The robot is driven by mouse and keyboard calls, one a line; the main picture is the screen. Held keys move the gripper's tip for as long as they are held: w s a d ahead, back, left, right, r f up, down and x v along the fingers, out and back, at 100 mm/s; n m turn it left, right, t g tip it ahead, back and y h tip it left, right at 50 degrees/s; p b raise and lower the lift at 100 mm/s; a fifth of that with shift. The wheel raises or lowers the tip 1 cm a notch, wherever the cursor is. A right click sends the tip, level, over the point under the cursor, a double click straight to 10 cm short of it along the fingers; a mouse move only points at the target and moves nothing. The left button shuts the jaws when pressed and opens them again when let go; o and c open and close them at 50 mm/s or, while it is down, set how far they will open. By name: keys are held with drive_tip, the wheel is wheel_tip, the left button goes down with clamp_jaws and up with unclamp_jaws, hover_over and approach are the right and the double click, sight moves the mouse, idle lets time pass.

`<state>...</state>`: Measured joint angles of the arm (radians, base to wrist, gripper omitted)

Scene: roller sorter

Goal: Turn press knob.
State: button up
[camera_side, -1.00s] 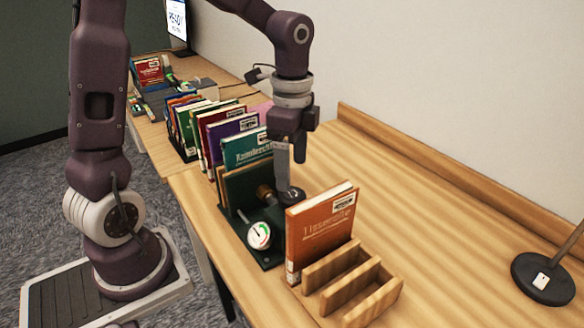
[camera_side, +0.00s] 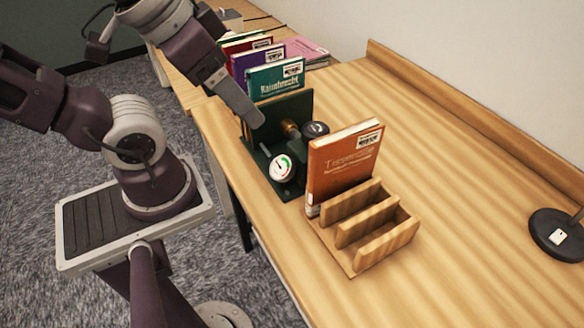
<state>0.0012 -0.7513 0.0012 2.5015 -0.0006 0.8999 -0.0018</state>
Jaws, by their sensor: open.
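The press (camera_side: 294,194) is a dark green frame on the table's left edge, with a white round gauge (camera_side: 282,168) on its front. One grey finger shows clearly; the other is hidden. It is open, holds nothing, and is apart from the knob.
An orange book (camera_side: 343,163) stands upright in a slotted wooden rack (camera_side: 362,237) just right of the press. Several books (camera_side: 276,76) stand behind the press. A black round base (camera_side: 556,234) is at the far right. The table's middle right is clear.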

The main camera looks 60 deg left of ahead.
drive_tip(key=n+g, duration=0.6)
drive_tip(key=n, duration=0.1)
hover_over(316, 128)
wheel_tip(316, 128, down, 8)
drive_tip(key=shift+f, duration=0.1)
wheel_tip(316, 128, down, 7)
drive_tip(key=shift+r, duration=0.2)
drive_tip(key=c, duration=1.4)
drive_tip(key=shift+o, duration=0.2)
